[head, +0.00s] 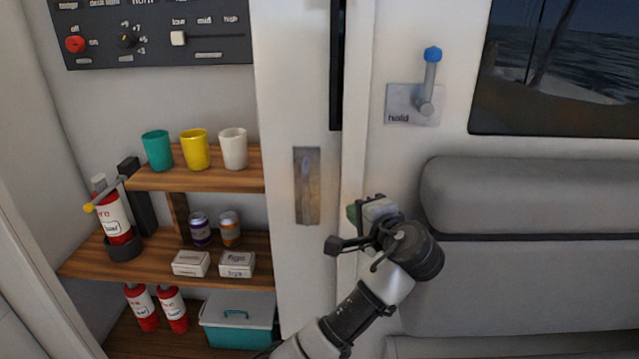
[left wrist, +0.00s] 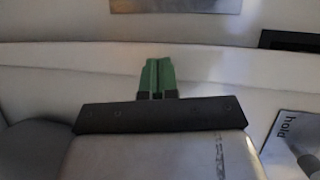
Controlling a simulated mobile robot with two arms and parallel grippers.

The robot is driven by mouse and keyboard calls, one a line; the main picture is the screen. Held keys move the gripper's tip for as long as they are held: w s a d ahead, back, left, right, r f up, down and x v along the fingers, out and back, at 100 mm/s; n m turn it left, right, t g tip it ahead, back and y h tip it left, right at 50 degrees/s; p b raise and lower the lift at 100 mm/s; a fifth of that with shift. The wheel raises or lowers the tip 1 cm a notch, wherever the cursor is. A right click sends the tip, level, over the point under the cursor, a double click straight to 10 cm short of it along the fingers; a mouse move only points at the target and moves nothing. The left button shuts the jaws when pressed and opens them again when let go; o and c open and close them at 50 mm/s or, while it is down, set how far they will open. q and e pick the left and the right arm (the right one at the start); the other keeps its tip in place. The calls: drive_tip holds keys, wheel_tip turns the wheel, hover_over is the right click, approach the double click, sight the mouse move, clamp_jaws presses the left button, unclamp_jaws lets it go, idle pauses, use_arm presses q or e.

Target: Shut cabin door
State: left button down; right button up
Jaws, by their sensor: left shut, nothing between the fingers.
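The cabin door (head: 290,80) is a white upright panel with a recessed metal handle plate (head: 307,185). Shelves show through the opening to its left. The plate's edge also shows at the top of the left wrist view (left wrist: 175,5). My left gripper (head: 353,212) has green fingertips, shut and empty. It is right of the handle plate, in front of the white strip beside the door's right edge. In the left wrist view its fingertips (left wrist: 158,75) point toward the white panels. I cannot tell if they touch anything. My right gripper is not in view.
A lever on a plate marked "hold" (head: 400,117) is on the wall right of the door. A grey padded seat back (head: 530,195) is at right. Wooden shelves (head: 215,178) at left hold cups, cans, boxes and red extinguishers. A control panel (head: 150,50) is above.

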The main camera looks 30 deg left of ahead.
sight(319, 172)
use_arm(q)
drive_tip(key=s+r+n+g+y, duration=0.1)
drive_tip(key=s+r+n+y, duration=0.2)
drive_tip(key=r, duration=0.4)
drive_tip(key=shift+h, duration=0.7)
drive_tip(key=x, duration=0.6)
drive_tip(key=s+x, duration=0.1)
drive_tip(key=x, duration=0.2)
drive_tip(key=shift+w+a+r, duration=0.2)
drive_tip(key=shift+a, duration=0.35)
drive_tip(key=shift+a, duration=0.1)
